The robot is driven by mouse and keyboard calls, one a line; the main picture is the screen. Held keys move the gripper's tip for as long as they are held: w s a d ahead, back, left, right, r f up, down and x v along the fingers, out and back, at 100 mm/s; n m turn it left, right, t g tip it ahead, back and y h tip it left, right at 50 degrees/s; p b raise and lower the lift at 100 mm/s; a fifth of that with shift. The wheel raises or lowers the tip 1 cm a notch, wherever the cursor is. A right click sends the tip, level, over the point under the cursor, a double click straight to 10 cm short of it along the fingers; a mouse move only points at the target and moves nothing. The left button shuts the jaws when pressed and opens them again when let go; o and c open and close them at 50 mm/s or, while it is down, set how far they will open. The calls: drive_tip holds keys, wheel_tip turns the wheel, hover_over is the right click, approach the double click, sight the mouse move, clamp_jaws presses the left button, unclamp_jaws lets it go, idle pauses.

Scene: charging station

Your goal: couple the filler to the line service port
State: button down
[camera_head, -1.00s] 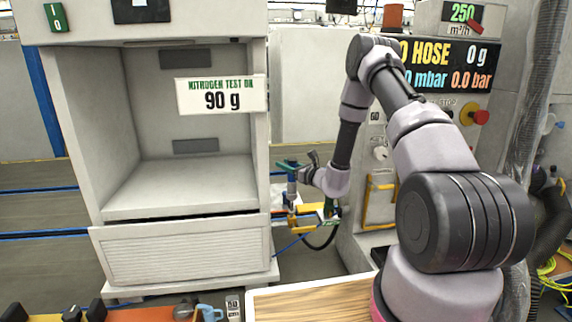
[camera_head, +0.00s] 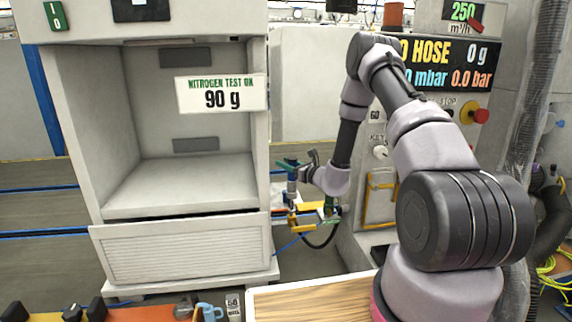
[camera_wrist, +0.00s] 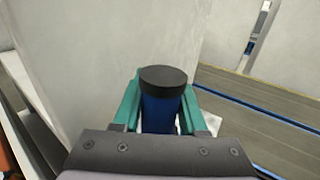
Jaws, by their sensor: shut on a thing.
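My gripper (camera_head: 289,163), with green fingers, is shut on a blue cylinder with a black top, which looks like the filler (camera_head: 292,187). In the wrist view the filler (camera_wrist: 161,100) stands upright between the green fingers (camera_wrist: 160,102). Its lower end is hidden there by the gripper body. In the head view it sits right above or at a yellow fitting (camera_head: 303,208) beside the cabinet. I cannot pick out the line service port for sure, nor tell whether the filler touches it.
A grey cabinet (camera_head: 185,252) with a sign reading 90 g (camera_head: 222,95) stands close on the left. A control panel (camera_head: 460,65) stands on the right. A black hose (camera_head: 322,241) hangs below the yellow fitting. A wooden tabletop (camera_head: 310,300) lies at the front.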

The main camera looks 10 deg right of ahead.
drive_tip(key=shift+f, duration=2.65)
drive_tip(key=shift+c, duration=1.9)
unclamp_jaws()
drive_tip(key=v, duration=1)
drive_tip(key=shift+s+d, duration=0.25)
drive_tip(key=shift+s, duration=0.1)
